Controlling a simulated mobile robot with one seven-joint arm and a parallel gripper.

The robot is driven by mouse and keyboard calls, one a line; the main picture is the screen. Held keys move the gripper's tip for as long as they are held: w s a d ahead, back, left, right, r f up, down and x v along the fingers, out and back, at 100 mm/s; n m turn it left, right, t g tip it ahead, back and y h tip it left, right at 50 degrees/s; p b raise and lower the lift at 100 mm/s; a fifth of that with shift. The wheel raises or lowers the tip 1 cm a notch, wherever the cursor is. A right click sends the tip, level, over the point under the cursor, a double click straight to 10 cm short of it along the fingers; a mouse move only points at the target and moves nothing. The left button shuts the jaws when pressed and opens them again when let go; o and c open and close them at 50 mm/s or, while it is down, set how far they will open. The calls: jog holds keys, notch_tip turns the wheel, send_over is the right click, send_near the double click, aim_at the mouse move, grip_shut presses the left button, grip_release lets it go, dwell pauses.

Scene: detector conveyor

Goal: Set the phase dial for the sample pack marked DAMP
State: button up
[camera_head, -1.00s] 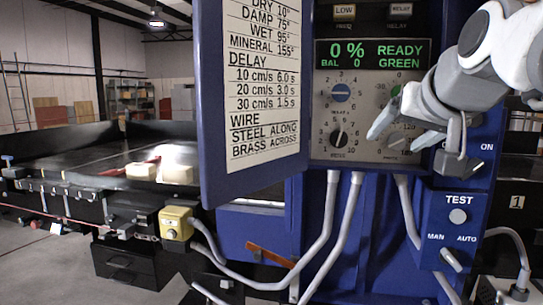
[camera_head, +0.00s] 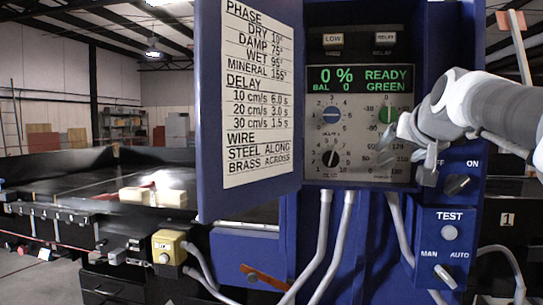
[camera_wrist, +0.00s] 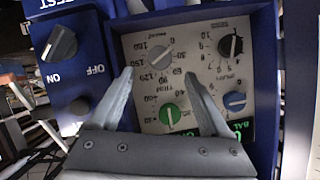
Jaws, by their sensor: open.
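The phase dial (camera_wrist: 162,56) is a grey knob with a degree scale in the wrist view, which shows the panel upside down. In the head view my gripper mostly covers it. My gripper (camera_wrist: 158,78) is open and empty, its fingertips in front of the panel on either side of the line to the dial. It also shows in the head view (camera_head: 405,158) at the panel's lower right. I cannot tell whether a finger touches the dial. The printed card (camera_head: 257,90) on the open door lists DAMP 75° under PHASE. No DAMP mark on a pack is readable.
A green knob (camera_wrist: 170,115), a black knob (camera_wrist: 230,46) and a blue knob (camera_wrist: 235,101) share the panel. The display (camera_head: 362,79) reads 0 %, READY, GREEN. A switch box (camera_head: 448,235) sits at lower right. Cream blocks (camera_head: 154,197) lie on the conveyor.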

aim_at(387, 160)
jog(key=x, duration=0.7)
jog(key=shift+w+f+p, duration=0.1)
jog(key=shift+w+p, duration=0.15)
jog(key=shift+p, duration=0.05)
grip_shut()
